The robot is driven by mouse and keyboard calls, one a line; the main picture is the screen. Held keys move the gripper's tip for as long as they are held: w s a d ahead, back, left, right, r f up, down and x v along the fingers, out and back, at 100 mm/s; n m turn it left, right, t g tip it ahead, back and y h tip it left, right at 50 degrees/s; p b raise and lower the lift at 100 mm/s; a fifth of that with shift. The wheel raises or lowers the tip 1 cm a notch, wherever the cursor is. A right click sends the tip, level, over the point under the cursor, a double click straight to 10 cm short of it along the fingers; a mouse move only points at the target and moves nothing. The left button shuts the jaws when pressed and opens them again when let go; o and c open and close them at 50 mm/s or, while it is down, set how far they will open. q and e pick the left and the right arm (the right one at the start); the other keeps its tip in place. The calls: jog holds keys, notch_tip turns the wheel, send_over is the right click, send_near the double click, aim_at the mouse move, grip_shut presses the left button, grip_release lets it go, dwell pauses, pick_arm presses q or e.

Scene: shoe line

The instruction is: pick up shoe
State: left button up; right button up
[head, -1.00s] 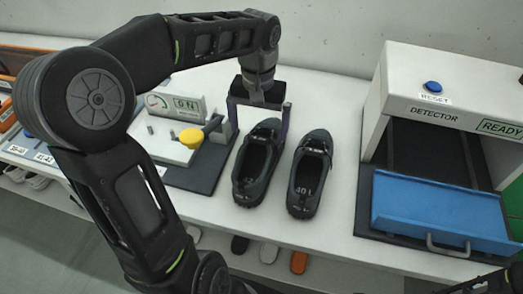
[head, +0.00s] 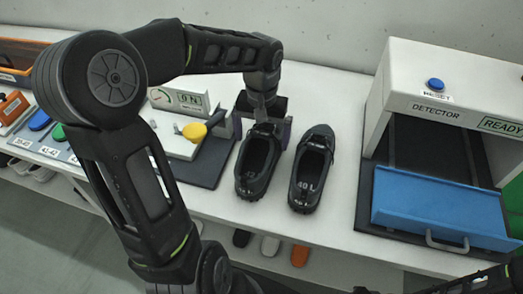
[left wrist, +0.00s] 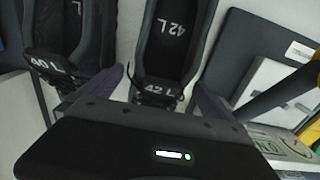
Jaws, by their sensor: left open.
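Two black shoes stand side by side on the white table. The left shoe (head: 254,170) shows as the one marked 42 L (left wrist: 172,55) in the left wrist view. The right shoe (head: 311,175) is marked 40 L, and it also shows at the left of the wrist view (left wrist: 70,40). My left gripper (head: 263,125) is open at the far end of the 42 L shoe. In the wrist view its purple fingers (left wrist: 160,88) stand on either side of that shoe end. I cannot tell if they touch it. My right gripper is not visible; only dark arm parts show at bottom right.
A detector (head: 437,111) with a blue tray (head: 440,207) stands right of the shoes. Coloured insoles lie at far left. The table in front of the shoes is clear.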

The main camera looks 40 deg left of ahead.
pick_arm(q)
notch_tip(320, 180, down, 2)
jog(key=shift+f, duration=0.25)
jog(key=shift+c, duration=0.2)
jog(key=c, duration=1.7)
jog(key=shift+o, duration=0.2)
jog(key=shift+r, duration=0.1)
notch_tip(320, 180, up, 10)
jog(key=shift+f+b, duration=0.1)
jog(key=shift+b, duration=0.35)
